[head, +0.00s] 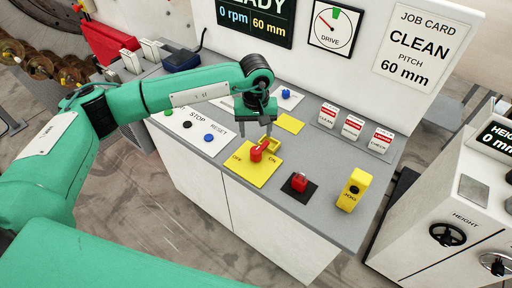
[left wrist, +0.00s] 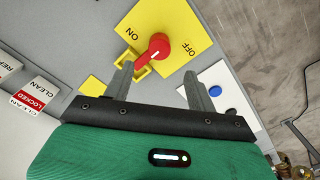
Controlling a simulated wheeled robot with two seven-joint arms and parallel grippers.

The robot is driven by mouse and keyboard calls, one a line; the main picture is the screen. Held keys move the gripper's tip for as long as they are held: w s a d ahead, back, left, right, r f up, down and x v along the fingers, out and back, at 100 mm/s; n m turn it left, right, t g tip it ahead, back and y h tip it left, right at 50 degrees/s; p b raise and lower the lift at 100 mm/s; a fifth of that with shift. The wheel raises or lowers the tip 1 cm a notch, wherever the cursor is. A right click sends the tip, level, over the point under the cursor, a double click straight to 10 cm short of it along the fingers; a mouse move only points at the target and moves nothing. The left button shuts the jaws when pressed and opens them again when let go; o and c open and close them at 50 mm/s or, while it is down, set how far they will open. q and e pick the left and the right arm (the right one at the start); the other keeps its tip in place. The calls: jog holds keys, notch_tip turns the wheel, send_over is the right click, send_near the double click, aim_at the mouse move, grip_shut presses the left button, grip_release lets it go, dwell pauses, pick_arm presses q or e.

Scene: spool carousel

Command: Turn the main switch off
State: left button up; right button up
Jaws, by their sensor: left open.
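The main switch is a red knob with a short handle (head: 257,152) on a yellow plate (head: 255,175) marked OFF at left and ON at right. Its handle slants toward the upper right, to the ON side, beside a small yellow bracket (head: 273,144). In the left wrist view the red switch (left wrist: 157,45) shows just beyond the fingertips, with its handle toward the bracket (left wrist: 139,65). My left gripper (head: 255,125) is open and empty, near the switch; contact cannot be told. The left gripper (left wrist: 157,76) has its fingers wide apart. My right gripper is not seen.
STOP/RESET buttons (head: 208,137) lie left, and several red-and-white tags (head: 352,127) behind. A blue knob (head: 286,94) is behind the gripper.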

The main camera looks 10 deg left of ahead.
aim_at(256, 150)
pick_arm(q)
notch_tip(256, 150, down, 9)
jog(key=p, duration=0.3)
jog(key=shift+f+p, duration=0.3)
jog(key=shift+f, duration=0.15)
jog(key=shift+c, duration=0.3)
jog(key=c, duration=0.9)
